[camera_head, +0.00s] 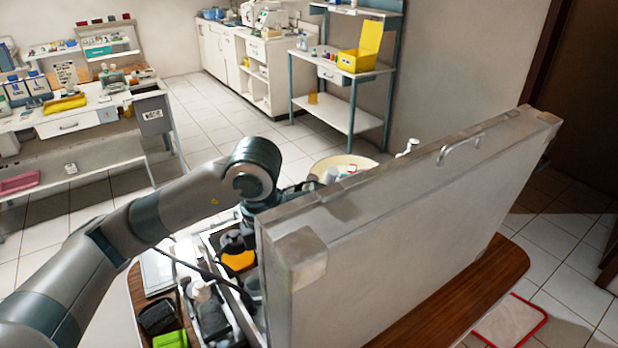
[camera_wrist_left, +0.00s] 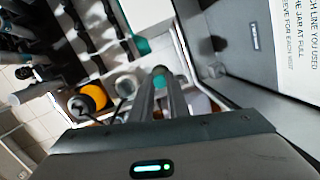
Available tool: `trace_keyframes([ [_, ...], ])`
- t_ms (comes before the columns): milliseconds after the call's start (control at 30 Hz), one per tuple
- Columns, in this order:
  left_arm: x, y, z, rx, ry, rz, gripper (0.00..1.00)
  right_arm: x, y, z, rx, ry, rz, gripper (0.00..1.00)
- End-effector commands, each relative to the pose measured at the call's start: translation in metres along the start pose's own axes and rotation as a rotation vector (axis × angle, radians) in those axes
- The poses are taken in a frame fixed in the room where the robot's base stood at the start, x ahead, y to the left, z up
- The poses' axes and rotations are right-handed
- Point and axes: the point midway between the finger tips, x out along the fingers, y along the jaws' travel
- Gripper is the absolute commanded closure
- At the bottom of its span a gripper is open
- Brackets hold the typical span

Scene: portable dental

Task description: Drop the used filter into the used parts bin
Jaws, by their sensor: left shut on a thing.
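My left arm comes in from the left in the head view, and its gripper is hidden behind the raised lid of a grey case. In the left wrist view my left gripper (camera_wrist_left: 160,80) points into the case, its two dark fingers close together on a small teal and pale piece (camera_wrist_left: 159,79). Most of this piece is hidden between the fingers, so I cannot tell for sure that it is the used filter. I cannot pick out the used parts bin with certainty. My right gripper is not in view.
The raised case lid (camera_head: 400,210) blocks the right side. The open case holds an orange-topped round part (camera_head: 238,261), also in the left wrist view (camera_wrist_left: 92,96), and dark parts. A green item (camera_head: 171,340) lies in front. A pale round basin (camera_head: 362,162) stands behind the lid.

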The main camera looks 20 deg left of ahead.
Motion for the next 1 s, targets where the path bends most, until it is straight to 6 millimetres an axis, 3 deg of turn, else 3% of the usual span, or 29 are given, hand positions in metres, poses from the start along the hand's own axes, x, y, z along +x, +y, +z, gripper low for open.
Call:
trace_keyframes([
  [267,-0.013,0.009,0.004,0.256,0.0,-0.028,1.0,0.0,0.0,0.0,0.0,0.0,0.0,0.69],
  [1000,-0.077,0.046,0.01,1.328,0.002,-0.157,1.0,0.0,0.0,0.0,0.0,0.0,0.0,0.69],
])
